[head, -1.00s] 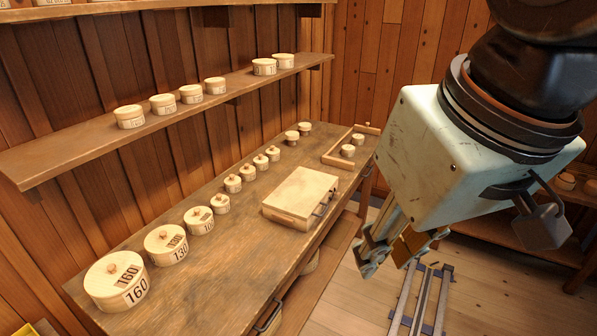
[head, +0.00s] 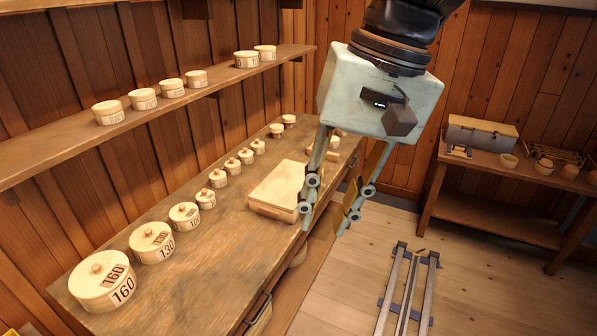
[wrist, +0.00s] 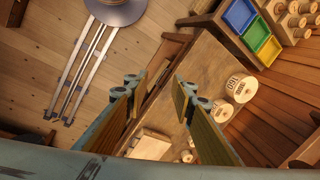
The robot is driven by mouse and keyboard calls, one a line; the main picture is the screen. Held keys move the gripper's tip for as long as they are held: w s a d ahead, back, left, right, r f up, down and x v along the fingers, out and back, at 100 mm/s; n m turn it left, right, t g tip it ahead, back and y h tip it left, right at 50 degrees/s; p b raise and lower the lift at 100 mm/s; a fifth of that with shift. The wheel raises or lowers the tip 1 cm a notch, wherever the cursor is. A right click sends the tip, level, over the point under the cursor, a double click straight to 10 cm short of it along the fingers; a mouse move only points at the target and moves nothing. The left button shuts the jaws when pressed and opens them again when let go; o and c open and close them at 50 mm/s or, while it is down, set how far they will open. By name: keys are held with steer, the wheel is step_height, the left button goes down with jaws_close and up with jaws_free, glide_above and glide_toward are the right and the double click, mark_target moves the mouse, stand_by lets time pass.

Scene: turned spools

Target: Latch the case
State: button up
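The pale wooden case (head: 276,188) lies flat on the long workbench (head: 215,262), its lid looking closed. My gripper's left finger hides its right front side, so I cannot see the latch now. My gripper (head: 327,217) is open and empty, pointing down in front of the bench's front edge, to the right of the case in the head view. In the wrist view my gripper (wrist: 157,97) also has its fingers apart with nothing between them. A pale block low in that view, probably the case (wrist: 151,146), is partly cut off by my own gripper body.
Several lidded round boxes, the largest marked 160 (head: 102,283), line the bench's back. A shelf (head: 150,125) with more boxes overhangs it. A side table (head: 500,225) at right holds a chest (head: 482,134) and small bowls. Floor rails (head: 408,290) run below.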

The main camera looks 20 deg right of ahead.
steer(key=w+d+f+m+y, duration=0.3)
steer(key=w+f+m, duration=0.15)
steer(key=w, duration=0.65)
steer(key=w+d+f+m+y, duration=0.3)
steer(key=w+d+f+m, duration=0.15)
steer(key=w, duration=0.65)
steer(key=w+d+f+m+y, duration=0.3)
steer(key=w+f, duration=0.2)
steer(key=w, duration=0.6)
steer(key=w+d+f+m+t, duration=0.4)
steer(key=d+f, duration=0.4)
steer(key=d, duration=0.1)
steer(key=w+d+f+m+t+y, duration=0.1)
steer(key=w+d+f+m+t, duration=0.2)
steer(key=d+f, duration=0.6)
steer(key=w+d+f+m+t+b, duration=0.1)
steer(key=w+d+f+m+t, duration=0.3)
steer(key=d+f, duration=0.5)
steer(key=shift+w+d+f+m+t, duration=0.25)
steer(key=shift+w+d+m, duration=0.25)
steer(key=shift+m, duration=0.3)
steer(key=shift+a, duration=0.1)
steer(key=shift+b+x, duration=0.6)
steer(key=shift+x, duration=6.15)
steer(key=shift+r, duration=0.2)
steer(key=shift+c, duration=0.3)
